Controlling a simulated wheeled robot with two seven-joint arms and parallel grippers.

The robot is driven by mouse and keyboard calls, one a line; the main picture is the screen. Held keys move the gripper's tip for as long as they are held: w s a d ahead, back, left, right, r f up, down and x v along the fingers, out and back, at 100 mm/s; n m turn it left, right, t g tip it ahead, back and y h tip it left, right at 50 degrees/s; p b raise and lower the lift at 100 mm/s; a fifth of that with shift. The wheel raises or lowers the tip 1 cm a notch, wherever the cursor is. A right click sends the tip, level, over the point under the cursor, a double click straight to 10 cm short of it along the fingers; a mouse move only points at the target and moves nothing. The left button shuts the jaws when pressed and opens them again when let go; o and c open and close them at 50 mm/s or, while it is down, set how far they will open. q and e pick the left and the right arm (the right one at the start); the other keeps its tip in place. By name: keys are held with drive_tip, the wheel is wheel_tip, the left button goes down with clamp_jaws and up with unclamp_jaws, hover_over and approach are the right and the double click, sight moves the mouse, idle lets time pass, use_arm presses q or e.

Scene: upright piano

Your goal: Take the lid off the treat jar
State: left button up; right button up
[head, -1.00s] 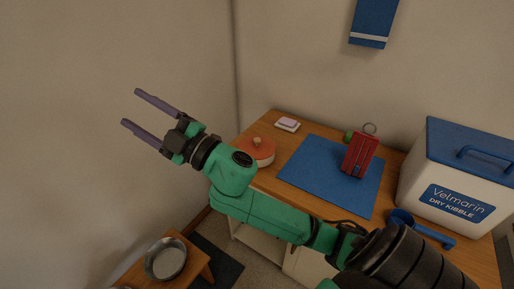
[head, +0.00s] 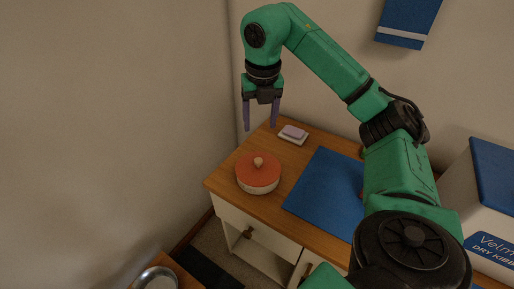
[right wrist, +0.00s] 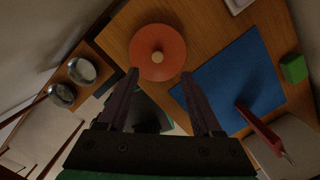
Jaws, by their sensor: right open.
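The treat jar (head: 258,185) is a low, pale round pot at the left end of the wooden cabinet top. Its orange lid (head: 248,169) with a light round knob sits on it. The lid also shows in the right wrist view (right wrist: 150,44), beyond the fingertips. My right gripper (head: 260,127) points down, open and empty, above and behind the jar in the head view, apart from it. In the right wrist view the open fingers (right wrist: 160,76) have nothing between them. My left gripper does not show.
A blue mat (head: 322,190) lies right of the jar. A soap dish with a lilac bar (head: 293,133) is behind it. A kibble bin (head: 490,200) stands at the right. A red object (right wrist: 262,130) and green block (right wrist: 294,68) are by the mat. Metal bowls (right wrist: 81,70) sit lower left.

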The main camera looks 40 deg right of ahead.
sight(258, 160)
wheel_tip(258, 160, down, 13)
drive_tip(key=b, duration=0.3)
drive_tip(key=shift+w, duration=0.15)
drive_tip(key=shift+a+r, duration=0.1)
drive_tip(key=shift+a, duration=0.05)
drive_tip(key=shift+c, duration=1.3)
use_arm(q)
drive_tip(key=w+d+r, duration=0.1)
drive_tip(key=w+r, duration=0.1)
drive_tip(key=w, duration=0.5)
use_arm(e)
clamp_jaws()
